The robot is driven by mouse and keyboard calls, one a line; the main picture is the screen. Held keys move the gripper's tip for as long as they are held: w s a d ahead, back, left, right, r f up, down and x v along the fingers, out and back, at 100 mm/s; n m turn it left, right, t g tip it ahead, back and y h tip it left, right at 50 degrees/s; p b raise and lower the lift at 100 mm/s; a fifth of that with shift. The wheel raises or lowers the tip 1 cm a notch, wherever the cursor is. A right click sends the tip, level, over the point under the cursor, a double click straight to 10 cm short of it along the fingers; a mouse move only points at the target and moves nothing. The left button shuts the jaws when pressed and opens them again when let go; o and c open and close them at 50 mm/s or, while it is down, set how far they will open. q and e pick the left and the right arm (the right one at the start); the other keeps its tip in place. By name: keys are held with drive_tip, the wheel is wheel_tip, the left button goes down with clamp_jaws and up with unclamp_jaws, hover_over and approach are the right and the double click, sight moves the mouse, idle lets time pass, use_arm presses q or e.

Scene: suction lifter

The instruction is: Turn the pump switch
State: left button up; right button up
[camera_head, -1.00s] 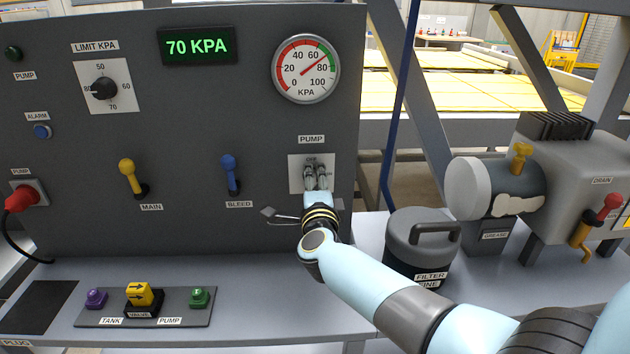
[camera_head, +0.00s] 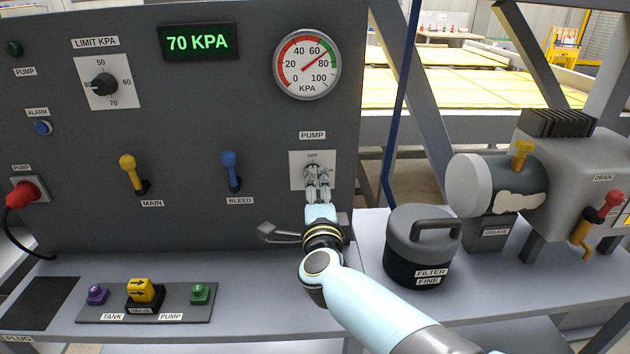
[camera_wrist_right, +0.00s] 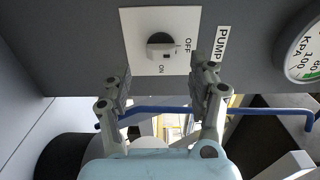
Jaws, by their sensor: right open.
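The pump switch (camera_wrist_right: 160,46) is a round dark knob on a white plate, with OFF and ON printed beside it. In the wrist view its small white mark appears to point toward OFF. In the head view my right gripper (camera_head: 317,174) is in front of the white plate (camera_head: 298,160) and hides the knob. In the wrist view the right gripper (camera_wrist_right: 163,82) is open and empty. Its two fingers are spread on either side below the knob, apart from it. My left gripper is not in view.
A grey lever (camera_head: 280,235) stands behind my right wrist. Right of my arm are a filter canister (camera_head: 408,268) and a pump unit with a drain valve. Yellow main (camera_head: 129,172) and blue bleed (camera_head: 231,170) levers are left. The gauge (camera_head: 307,65) is above; the display (camera_head: 199,43) reads 70 KPA.

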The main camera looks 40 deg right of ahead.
drive_tip(key=v, duration=0.7)
drive_tip(key=shift+w, duration=0.1)
